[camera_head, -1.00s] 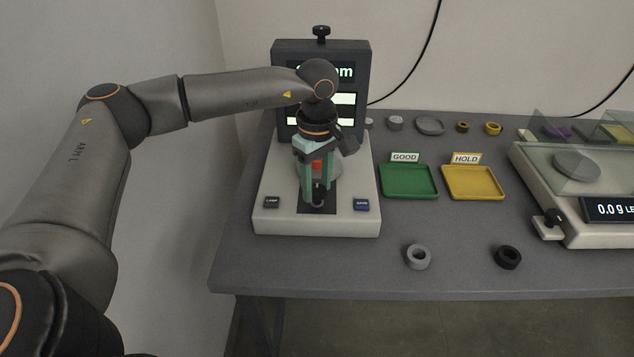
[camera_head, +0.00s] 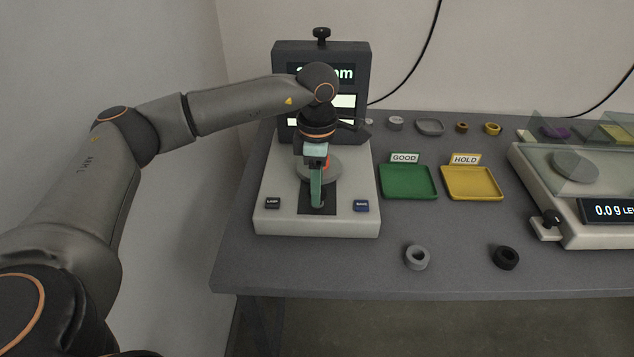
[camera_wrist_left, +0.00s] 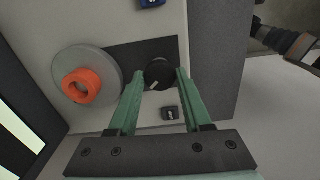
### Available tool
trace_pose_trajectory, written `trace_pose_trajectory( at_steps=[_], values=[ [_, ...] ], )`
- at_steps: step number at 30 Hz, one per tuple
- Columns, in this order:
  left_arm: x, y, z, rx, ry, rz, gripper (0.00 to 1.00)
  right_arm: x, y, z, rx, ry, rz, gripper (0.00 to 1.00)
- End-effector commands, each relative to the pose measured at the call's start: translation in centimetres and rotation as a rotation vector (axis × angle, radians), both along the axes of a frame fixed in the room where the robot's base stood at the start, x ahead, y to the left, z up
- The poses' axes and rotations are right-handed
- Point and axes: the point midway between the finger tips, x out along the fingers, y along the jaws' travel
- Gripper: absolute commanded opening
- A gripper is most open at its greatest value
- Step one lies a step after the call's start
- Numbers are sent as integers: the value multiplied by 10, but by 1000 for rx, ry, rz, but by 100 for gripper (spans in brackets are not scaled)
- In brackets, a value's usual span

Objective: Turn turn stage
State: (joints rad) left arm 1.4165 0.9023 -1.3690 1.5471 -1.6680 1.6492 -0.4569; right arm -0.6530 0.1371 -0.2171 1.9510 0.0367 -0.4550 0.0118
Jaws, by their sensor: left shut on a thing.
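The measuring device (camera_head: 270,225) has a light base and a dark upright display. On its base is a round grey stage (camera_head: 333,172) carrying an orange ring (camera_wrist_left: 82,86); the stage also shows in the left wrist view (camera_wrist_left: 112,68). In front of the stage is a black knob (camera_wrist_left: 160,74) with a white mark, set in a dark strip. My left gripper (camera_head: 316,200) points down from above and is shut on the knob, one green finger on each side. In the head view the gripper hides the knob and part of the stage.
Green GOOD (camera_head: 409,195) and yellow HOLD (camera_head: 469,196) trays stand to the right. A grey ring (camera_head: 417,257) and a black ring (camera_head: 506,257) lie in front. A glass-shielded scale (camera_head: 554,228) is at far right.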

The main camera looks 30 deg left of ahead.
Motion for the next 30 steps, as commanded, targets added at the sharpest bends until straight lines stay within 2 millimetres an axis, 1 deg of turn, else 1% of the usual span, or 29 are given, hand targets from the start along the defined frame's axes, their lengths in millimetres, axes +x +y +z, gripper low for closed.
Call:
trace_pose_trajectory(
  at_steps=[6,12,20,30],
  values=[
    [0,-1,1,-1,-2,161,0,-1,-1,2,-2,1,-3,78],
    [0,-1,1,-1,-2,261,0,-1,-2,4,-2,-1,-4,78],
    [1,-1,1,-1,-2,322,0,-2,-3,4,-2,-1,-6,78],
    [1,-1,1,-1,-3,330,0,-2,-3,3,-2,-1,-7,78]
  ],
)
